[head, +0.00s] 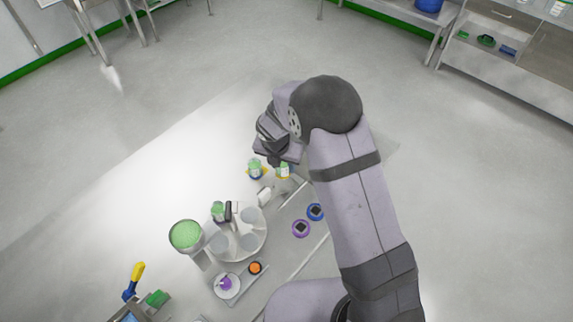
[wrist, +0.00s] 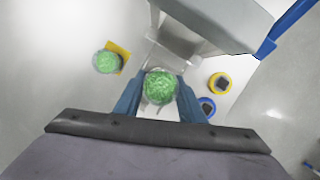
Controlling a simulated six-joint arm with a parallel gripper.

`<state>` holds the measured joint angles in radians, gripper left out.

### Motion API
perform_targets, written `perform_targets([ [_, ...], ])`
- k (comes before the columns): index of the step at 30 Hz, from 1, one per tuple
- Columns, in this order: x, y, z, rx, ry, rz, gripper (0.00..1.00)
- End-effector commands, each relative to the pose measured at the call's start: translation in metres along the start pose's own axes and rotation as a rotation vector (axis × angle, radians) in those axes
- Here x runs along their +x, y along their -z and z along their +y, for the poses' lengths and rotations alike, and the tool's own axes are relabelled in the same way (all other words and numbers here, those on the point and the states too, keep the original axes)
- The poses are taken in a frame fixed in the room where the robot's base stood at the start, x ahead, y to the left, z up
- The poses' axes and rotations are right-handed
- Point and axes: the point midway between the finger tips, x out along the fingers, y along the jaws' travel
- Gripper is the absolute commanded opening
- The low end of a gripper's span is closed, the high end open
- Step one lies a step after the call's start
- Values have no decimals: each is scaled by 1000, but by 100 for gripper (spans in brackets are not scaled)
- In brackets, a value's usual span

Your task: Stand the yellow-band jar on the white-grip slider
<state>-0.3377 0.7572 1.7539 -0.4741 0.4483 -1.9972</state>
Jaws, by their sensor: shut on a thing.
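The yellow-band jar (head: 283,171), clear with green contents, is at my gripper (head: 279,160) near the far end of the bench. In the wrist view, my gripper (wrist: 160,95) has its two blue fingers shut on the jar (wrist: 160,87), one on each side. A similar jar with a blue band (head: 254,168) stands to its left on a yellow piece; it also shows in the wrist view (wrist: 105,62). A small white block (head: 264,196) lies just nearer; I cannot tell if it is the white-grip slider's grip. The held jar's underside is hidden.
A round plate (head: 236,255) carries pale discs and another green jar (head: 218,210). A bowl of green granules (head: 186,235) stands left of it. A grey body (wrist: 225,20) looms close in the wrist view.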

Motion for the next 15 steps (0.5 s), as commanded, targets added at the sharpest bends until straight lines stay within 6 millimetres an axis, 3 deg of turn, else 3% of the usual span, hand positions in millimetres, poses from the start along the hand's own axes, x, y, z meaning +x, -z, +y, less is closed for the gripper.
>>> perform_targets([
  [15,14,4,1,-2,-1,0,11],
])
